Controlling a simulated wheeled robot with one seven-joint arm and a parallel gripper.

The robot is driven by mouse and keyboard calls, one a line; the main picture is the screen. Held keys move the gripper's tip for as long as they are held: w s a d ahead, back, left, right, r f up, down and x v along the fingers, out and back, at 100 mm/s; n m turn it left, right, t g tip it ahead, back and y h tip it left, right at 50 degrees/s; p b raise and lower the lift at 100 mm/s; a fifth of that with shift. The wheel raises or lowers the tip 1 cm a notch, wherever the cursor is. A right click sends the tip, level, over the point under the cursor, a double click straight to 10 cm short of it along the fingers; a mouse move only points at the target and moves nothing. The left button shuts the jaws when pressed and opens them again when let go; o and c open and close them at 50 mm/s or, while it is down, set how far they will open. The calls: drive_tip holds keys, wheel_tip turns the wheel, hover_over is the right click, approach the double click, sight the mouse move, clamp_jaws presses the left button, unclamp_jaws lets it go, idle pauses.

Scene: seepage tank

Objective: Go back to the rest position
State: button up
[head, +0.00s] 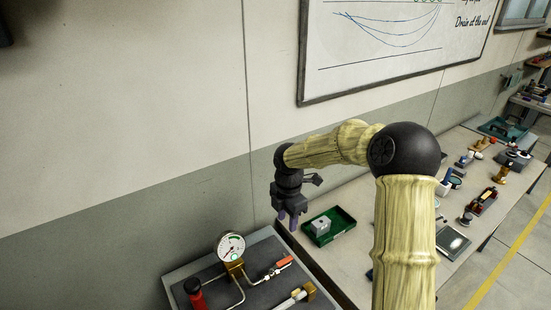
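My gripper (288,221) hangs from my bent arm, with its fingers pointing down. It is near the left end of the long bench (360,195), just left of a green tray (346,215). A pale block with a round mark (320,227) sits in the tray. The fingers are small and dark in this view. I cannot tell whether they are apart or together, and no held object is visible. My arm hides part of the bench.
A grey panel (207,269) at the bottom carries a dial gauge (231,247), a red-handled part (194,291) and metal pipes. Several small items stand along the bench's right part. A whiteboard (395,45) hangs on the wall. Open floor with a yellow line (505,257) lies at right.

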drive_tip(key=s+d+r+m+t, duration=0.1)
drive_tip(key=s+d+m, duration=0.3)
drive_tip(key=s+m, duration=0.7)
drive_tip(key=s+d+r+m+t, duration=0.1)
drive_tip(key=s+d+r+m, duration=0.1)
drive_tip(key=s+m, duration=0.8)
drive_tip(key=d+m, duration=0.1)
drive_tip(key=m, duration=0.2)
drive_tip(key=shift+s+d+r+t, duration=0.25)
drive_tip(key=shift+s+d+t, duration=0.05)
drive_tip(key=shift+s+d, duration=0.1)
